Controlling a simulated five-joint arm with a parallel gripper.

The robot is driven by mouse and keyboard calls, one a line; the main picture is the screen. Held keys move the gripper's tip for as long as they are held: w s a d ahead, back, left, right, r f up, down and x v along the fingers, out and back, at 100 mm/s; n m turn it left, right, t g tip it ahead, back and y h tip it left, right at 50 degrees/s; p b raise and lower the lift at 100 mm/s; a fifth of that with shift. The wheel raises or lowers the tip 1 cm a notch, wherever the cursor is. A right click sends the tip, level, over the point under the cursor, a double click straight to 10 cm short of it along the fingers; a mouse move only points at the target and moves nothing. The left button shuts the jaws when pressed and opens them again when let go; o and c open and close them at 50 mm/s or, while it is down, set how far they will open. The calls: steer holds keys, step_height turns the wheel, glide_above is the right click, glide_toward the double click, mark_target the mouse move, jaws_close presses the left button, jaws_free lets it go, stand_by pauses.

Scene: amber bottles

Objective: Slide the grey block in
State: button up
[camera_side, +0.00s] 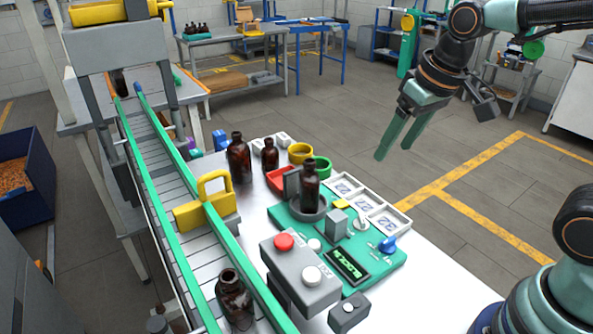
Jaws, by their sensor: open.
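A small grey block (337,223) sits on the green fixture (385,262), just in front and to the right of an amber bottle (310,187). The bottle stands upright in a round dark holder (292,211) on the fixture. A darker grey upright piece (291,184) is behind and left of the bottle. I cannot tell whether the block touches the holder. My gripper (393,157) is open and empty, with its two green fingers pointing down. It is in the air, above and to the right of the fixture in the picture, apart from the block.
White numbered trays (374,189) line the fixture's far right edge. A blue knob (387,244), a grey box with a red button (284,242) and a small display (348,266) stand near the block. More bottles (239,158) stand behind. A conveyor (172,180) runs along the left.

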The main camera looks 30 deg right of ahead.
mark_target(337, 214)
steer(key=w+a+f+g, duration=0.4)
steer(key=w+a+f, duration=0.2)
steer(key=w+f, duration=0.1)
steer(key=f, duration=1.2)
steer(key=shift+s+a+f, duration=0.1)
steer(key=shift+s+f, duration=0.1)
jaws_close()
steer(key=shift+r, duration=0.1)
stand_by(0.9)
